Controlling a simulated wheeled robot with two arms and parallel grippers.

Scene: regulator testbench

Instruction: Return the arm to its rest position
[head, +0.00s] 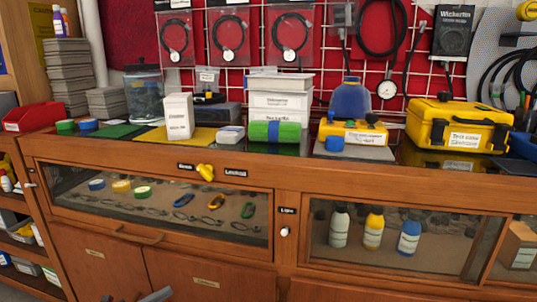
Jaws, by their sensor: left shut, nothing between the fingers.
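My left gripper (155,295) shows only as a small grey piece at the bottom edge of the head view, left of the middle. It is shut and empty, low in front of the cabinet doors and apart from the bench top. Most of it and of its arm is cut off by the frame. My right gripper is out of view.
A wooden bench (150,152) with glass-fronted drawers spans the view. On it stand a red bin (35,116), a glass jar (143,95), white boxes (281,103), a green roll (275,131) and a yellow case (458,125). A yellow latch knob (206,172) protrudes in front.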

